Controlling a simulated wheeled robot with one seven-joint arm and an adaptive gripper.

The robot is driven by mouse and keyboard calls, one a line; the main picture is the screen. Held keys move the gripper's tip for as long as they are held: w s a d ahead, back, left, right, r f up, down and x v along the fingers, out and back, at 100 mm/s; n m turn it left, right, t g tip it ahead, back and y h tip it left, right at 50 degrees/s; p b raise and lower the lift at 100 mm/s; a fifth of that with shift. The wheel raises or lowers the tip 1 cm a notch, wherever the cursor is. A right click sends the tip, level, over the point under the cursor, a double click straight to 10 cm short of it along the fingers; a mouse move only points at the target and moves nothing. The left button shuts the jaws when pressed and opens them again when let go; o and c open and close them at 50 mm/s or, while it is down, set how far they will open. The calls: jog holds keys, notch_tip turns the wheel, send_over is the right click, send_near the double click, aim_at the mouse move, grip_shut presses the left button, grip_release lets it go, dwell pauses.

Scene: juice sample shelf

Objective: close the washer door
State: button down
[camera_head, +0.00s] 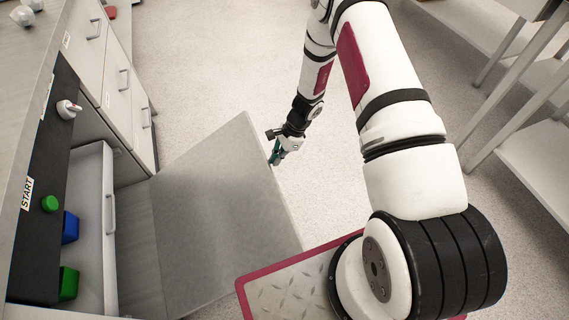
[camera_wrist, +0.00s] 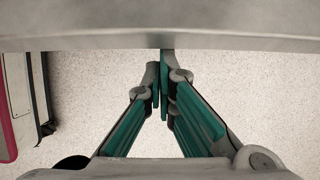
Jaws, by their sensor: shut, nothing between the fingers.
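The washer door (camera_head: 215,205) is a large flat grey metal panel. It stands open, extending out from the front of the washer over the floor. My gripper (camera_head: 275,158) is at the door's outer edge, on the side away from the washer. In the wrist view, my green fingers (camera_wrist: 161,70) are closed together with nothing between them. Their tips are at or just under the door's edge (camera_wrist: 160,38), which spans the top of that view. I cannot tell whether they touch it.
The washer's black panel (camera_head: 42,150) has a knob (camera_head: 68,109), a START label and a green button (camera_head: 49,203). White drawer fronts (camera_head: 118,75) stand beyond the door. A white shelf rack (camera_head: 515,160) is at the right. The floor (camera_head: 220,60) beyond the door is clear.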

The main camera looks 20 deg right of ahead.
jog(key=a+r+h+p, duration=0.3)
jog(key=a+r+p, duration=0.1)
jog(key=a+r, duration=1.1)
jog(key=a+r+h+p, duration=0.3)
jog(key=a+r+p, duration=0.2)
jog(key=a+r, duration=0.9)
jog(key=a, duration=0.5)
jog(key=shift+r+h, duration=0.35)
jog(key=shift+h, duration=0.05)
jog(key=shift+a, duration=0.1)
